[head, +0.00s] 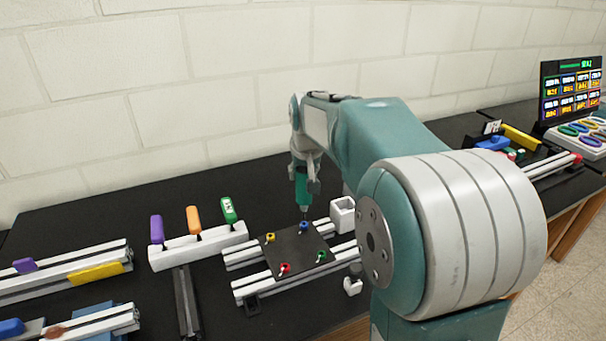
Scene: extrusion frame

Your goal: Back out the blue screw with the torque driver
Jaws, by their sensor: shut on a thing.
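My gripper (306,180) is shut on the torque driver (302,192), a teal-green tool held upright with its thin tip pointing down. The tip is at or just above the blue screw (304,226); I cannot tell whether it is seated in the head. The blue screw is at the back right corner of a dark square plate (292,247) on a light extrusion frame (244,291). A yellow screw (270,237), a red screw (285,267) and a green screw (321,256) mark the plate's other corners.
Left of the frame, a white rack (196,247) holds purple (156,229), orange (194,218) and green-handled (229,210) tools. A small white open box (343,215) stands right behind the plate. Rails lie at far left. A lit screen (571,88) stands at far right. My arm hides the bench's right middle.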

